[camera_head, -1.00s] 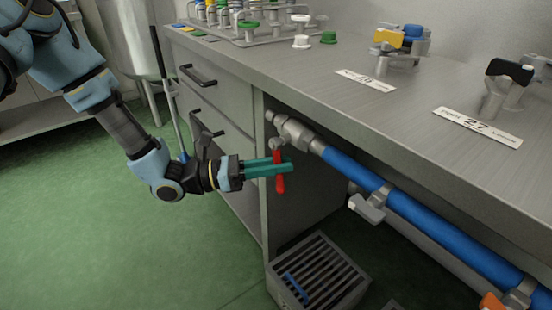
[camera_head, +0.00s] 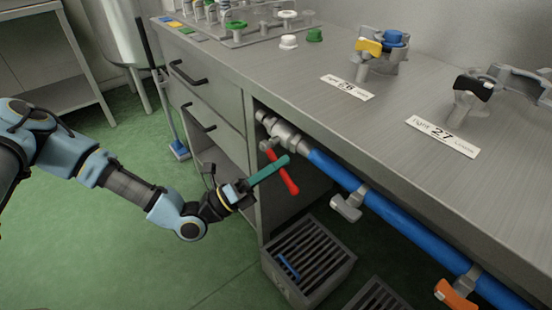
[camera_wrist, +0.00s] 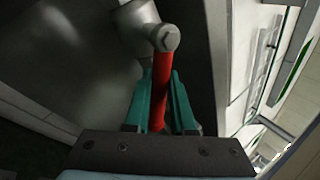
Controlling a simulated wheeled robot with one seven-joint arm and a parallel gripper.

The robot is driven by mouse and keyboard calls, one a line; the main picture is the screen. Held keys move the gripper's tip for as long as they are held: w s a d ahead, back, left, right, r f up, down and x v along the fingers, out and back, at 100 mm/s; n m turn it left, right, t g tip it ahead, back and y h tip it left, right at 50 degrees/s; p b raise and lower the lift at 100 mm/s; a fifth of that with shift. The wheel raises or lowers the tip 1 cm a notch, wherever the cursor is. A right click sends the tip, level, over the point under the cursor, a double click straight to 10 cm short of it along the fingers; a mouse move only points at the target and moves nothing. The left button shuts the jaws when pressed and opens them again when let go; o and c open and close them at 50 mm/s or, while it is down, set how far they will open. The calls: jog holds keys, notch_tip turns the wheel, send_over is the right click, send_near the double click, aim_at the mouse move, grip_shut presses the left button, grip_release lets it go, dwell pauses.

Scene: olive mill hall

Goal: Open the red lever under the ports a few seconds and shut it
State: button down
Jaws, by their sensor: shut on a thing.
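The red lever (camera_head: 286,181) hangs from a grey valve on the pipe under the worktop's edge. In the head view it slants down to the right. My gripper (camera_head: 286,163) has teal fingers that reach the upper part of the lever. In the wrist view the red lever (camera_wrist: 161,88) runs between the two teal fingers, up to its round grey pivot (camera_wrist: 165,37). My gripper is shut on the lever. The ports on the worktop are a yellow and blue tap (camera_head: 370,48) by label 26 and a black-handled tap (camera_head: 473,86) by label 27.
A blue pipe (camera_head: 405,214) runs under the worktop, with a grey lever (camera_head: 347,206) and an orange lever (camera_head: 454,294) farther along. A slatted grey crate (camera_head: 309,262) stands on the floor below. Drawers (camera_head: 208,98) are at left.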

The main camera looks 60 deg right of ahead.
jog(key=shift+s+r+n+t+h+p, duration=0.15)
jog(key=shift+r+n+t+h+p, duration=0.2)
jog(key=shift+n, duration=0.55)
jog(key=shift+f+t, duration=0.1)
jog(key=shift+t, duration=0.15)
jog(key=c, duration=0.8)
grip_release()
jog(key=shift+o, duration=0.2)
jog(key=b+v, duration=0.1)
jog(key=v, duration=1)
jog(key=shift+b, duration=0.35)
jog(key=shift+s+f, duration=0.1)
jog(key=shift+f, duration=0.05)
